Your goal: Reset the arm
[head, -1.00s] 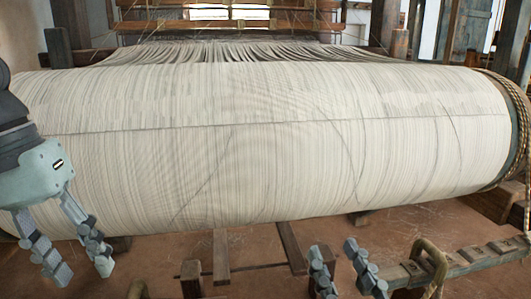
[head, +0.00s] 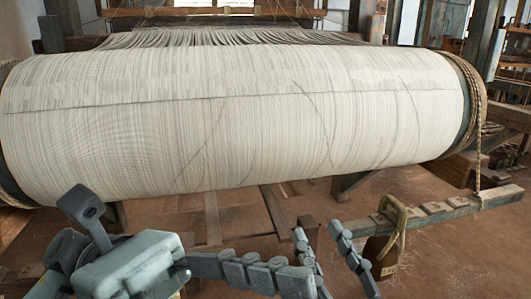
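My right gripper (head: 322,236) shows at the bottom centre in the head view. Its two jointed grey fingers stand apart, point up, and have nothing between them. Its palm is below the picture edge. My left gripper (head: 298,279) lies low at the bottom left, with its pale housing sideways and a jointed finger pointing right, close to the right gripper's fingers in the picture. Its other finger is not clearly seen, so I cannot tell its opening. I see nothing held in either gripper.
A large roller wound with pale warp threads (head: 240,125) spans the view above both grippers. A rope (head: 477,150) circles its right end and runs down to a notched wooden bar (head: 452,209). A cord loop (head: 398,228) hangs on the bar. Brown floor (head: 450,262) is open at lower right.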

